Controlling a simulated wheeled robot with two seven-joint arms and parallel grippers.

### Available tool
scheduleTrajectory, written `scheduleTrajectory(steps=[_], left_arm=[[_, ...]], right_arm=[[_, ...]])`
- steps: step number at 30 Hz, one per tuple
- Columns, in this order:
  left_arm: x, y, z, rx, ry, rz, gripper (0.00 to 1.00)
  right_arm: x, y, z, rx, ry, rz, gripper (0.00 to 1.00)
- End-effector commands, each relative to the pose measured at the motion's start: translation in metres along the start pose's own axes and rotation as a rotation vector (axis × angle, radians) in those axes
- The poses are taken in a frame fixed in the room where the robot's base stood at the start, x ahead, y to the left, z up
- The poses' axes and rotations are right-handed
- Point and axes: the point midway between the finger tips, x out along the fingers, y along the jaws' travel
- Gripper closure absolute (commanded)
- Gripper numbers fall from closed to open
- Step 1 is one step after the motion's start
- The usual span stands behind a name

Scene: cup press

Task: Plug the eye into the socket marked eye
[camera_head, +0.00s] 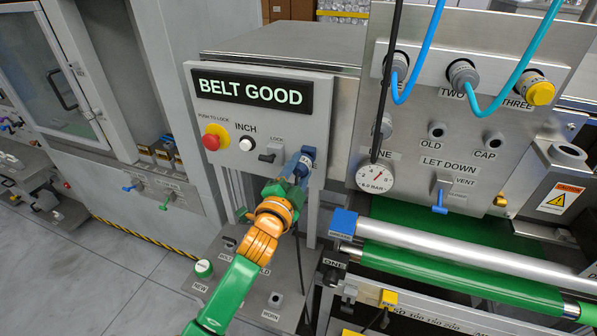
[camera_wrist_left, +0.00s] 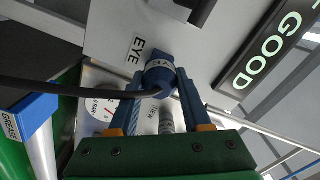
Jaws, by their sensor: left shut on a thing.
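The eye is a blue plug (camera_wrist_left: 160,74) with a black cable (camera_wrist_left: 75,90) running off to the left in the left wrist view. My left gripper (camera_wrist_left: 160,95) is shut on it, with a blue finger on each side. The plug's front meets the grey panel beside the EYE label (camera_wrist_left: 137,50). The socket itself is hidden behind the plug, and I cannot tell how deep the plug sits. In the head view the gripper (camera_head: 299,167) and the blue plug (camera_head: 308,153) are at the panel's lower right. My right gripper is not in view.
The panel carries a display (camera_head: 249,91) reading BELT GOOD, a red button (camera_head: 213,138), a white INCH button (camera_head: 246,144) and a LOCK lever (camera_head: 270,152). A gauge (camera_head: 374,177) and a black hanging cable (camera_head: 386,80) are to the right. A blue-ended roller (camera_head: 440,250) lies lower right.

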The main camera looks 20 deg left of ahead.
Motion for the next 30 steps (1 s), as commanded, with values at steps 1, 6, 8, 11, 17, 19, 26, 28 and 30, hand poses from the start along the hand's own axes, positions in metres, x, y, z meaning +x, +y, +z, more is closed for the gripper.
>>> scheduleTrajectory(steps=[1,6,8,11,17,19,26,28,30], left_arm=[[0.001,0.000,0.000,0.000,0.000,0.000,1.00],[0.005,0.000,0.000,0.000,0.000,0.000,1.00],[0.007,0.000,0.000,0.000,0.000,0.000,1.00],[0.009,0.001,0.000,0.000,0.000,0.001,1.00],[0.015,0.001,0.000,0.000,0.000,0.000,1.00],[0.016,0.001,0.000,0.000,0.000,0.001,1.00],[0.019,0.000,0.000,0.000,0.000,0.000,0.22],[0.019,0.000,0.000,0.000,0.000,0.000,0.17],[0.019,0.000,0.000,0.000,0.000,0.001,0.17]], right_arm=[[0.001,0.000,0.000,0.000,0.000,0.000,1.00],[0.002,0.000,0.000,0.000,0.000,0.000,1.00],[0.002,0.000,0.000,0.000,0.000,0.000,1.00],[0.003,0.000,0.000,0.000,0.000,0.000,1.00],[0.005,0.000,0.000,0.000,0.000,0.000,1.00],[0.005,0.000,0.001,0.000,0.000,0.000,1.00],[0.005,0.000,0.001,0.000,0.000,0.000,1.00],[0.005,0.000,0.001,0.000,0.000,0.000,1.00],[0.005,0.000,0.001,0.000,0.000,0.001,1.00]])
